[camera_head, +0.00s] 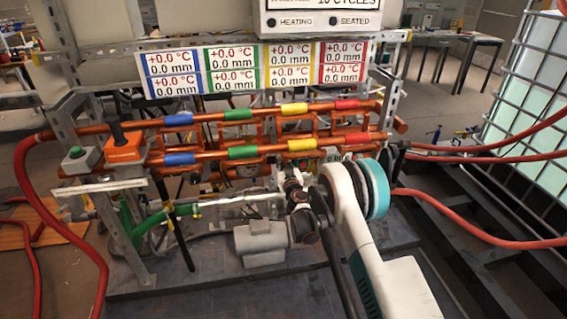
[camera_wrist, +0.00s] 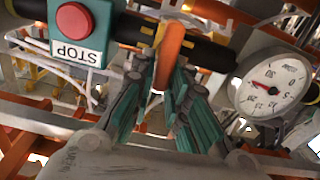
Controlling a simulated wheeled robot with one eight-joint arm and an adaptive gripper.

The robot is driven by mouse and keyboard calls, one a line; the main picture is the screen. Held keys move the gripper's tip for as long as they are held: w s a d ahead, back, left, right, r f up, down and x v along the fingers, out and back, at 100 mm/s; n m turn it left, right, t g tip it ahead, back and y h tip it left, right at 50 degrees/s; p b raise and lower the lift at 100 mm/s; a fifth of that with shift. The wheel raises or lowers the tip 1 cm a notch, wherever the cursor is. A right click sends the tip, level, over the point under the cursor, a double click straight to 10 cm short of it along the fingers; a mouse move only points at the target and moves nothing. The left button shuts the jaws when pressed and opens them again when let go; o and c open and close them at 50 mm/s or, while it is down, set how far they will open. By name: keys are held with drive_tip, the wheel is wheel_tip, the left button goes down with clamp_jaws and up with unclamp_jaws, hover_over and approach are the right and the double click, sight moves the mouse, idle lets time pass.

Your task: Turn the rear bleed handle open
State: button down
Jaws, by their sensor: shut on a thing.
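In the wrist view, an orange handle (camera_wrist: 172,42) stands between the teal-padded fingers of my gripper (camera_wrist: 166,78), which is shut on it. A dark pipe or valve body runs across behind it. The pictures do not clearly show whether this is the rear bleed handle. In the head view, my white and teal arm covers the right part of the pipe rack, and both the held handle and my fingertips are hidden.
A red STOP button (camera_wrist: 73,22) and a round white gauge (camera_wrist: 272,85) flank the fingers closely. Orange pipes with coloured bands (camera_head: 238,152), a grey pump (camera_head: 262,243) and red hoses (camera_head: 487,235) crowd the rack. A metal cage (camera_head: 525,75) stands right.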

sight(275, 163)
drive_tip(key=shift+s+a+f+n, duration=0.15)
drive_tip(key=shift+a+f+n, duration=0.3)
drive_tip(key=shift+n, duration=2.3)
drive_tip(key=shift+s+a+f+n, duration=0.1)
drive_tip(key=shift+a+f+n, duration=0.35)
drive_tip(key=shift+n, duration=2.35)
drive_tip(key=shift+s+a+f+n, duration=0.15)
drive_tip(key=shift+a+f+n, duration=0.25)
drive_tip(key=shift+n, duration=2.35)
drive_tip(key=shift+f, duration=0.1)
drive_tip(key=c, duration=1.6)
unclamp_jaws()
drive_tip(key=shift+s+d, duration=0.1)
